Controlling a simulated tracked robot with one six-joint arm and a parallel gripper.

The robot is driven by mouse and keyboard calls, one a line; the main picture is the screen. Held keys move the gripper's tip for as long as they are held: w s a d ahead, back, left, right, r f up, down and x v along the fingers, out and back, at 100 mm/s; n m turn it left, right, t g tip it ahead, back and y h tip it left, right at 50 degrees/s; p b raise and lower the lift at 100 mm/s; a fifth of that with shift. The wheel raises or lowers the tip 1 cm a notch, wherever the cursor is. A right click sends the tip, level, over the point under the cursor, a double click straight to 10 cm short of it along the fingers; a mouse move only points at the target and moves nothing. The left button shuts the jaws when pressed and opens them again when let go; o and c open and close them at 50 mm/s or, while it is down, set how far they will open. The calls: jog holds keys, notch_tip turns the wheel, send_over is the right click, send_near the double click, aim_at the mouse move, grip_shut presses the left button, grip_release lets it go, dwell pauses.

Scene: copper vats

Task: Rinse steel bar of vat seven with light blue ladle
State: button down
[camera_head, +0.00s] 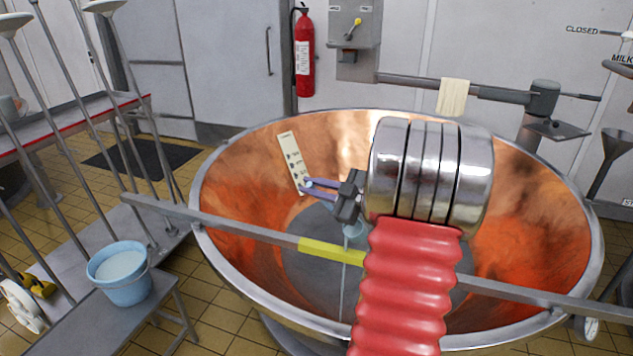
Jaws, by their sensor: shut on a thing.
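The large copper vat (540,230) has a steel rim and dark grey at its bottom. A steel bar (230,230) with a yellow band (332,250) lies across its near side. My gripper (309,188), with blue-purple fingers pointing left, is above the vat's inside, beyond the bar. It is shut on the ladle, whose handle is mostly hidden. A small light blue part, apparently the ladle (353,230), shows below the gripper near the bar. A thin pale vertical line hangs under it; I cannot tell whether it is water.
A light blue bucket (122,285) of pale liquid stands on a grey bench at lower left. A cream panel with marks (291,160) is by the vat's far left wall. A cloth (453,97) hangs on a pipe behind. My red and steel arm hides the vat's middle right.

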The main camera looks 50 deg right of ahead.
jog(key=shift+w+a+f+n+g+h, duration=0.1)
jog(key=shift+a+f+n+h, duration=0.45)
jog(key=shift+a+f+n, duration=2.45)
jog(key=shift+s+a+f+n+g+h, duration=0.1)
jog(key=shift+a+f+n+h, duration=0.35)
jog(key=shift+a+f, duration=2.85)
jog(key=shift+w+a+f+n+g+h, duration=0.1)
jog(key=shift+a+f+n+h, duration=1.05)
jog(key=shift+f, duration=4.4)
jog(key=shift+d+n+y, duration=0.45)
jog(key=shift+n+y, duration=0.05)
jog(key=shift+y, duration=0.05)
jog(key=shift+w+a+r, duration=0.2)
jog(key=shift+w+a, duration=0.05)
jog(key=shift+w, duration=0.15)
jog(key=w+a+r, duration=0.4)
jog(key=a, duration=0.4)
jog(key=w+a+r, duration=0.4)
jog(key=w+a, duration=0.1)
jog(key=a, duration=0.4)
jog(key=w+a+r, duration=0.4)
jog(key=w+a, duration=0.1)
jog(key=a, duration=0.4)
jog(key=shift+r+n+y, duration=0.2)
jog(key=shift+n+y, duration=0.1)
jog(key=shift+y, duration=0.1)
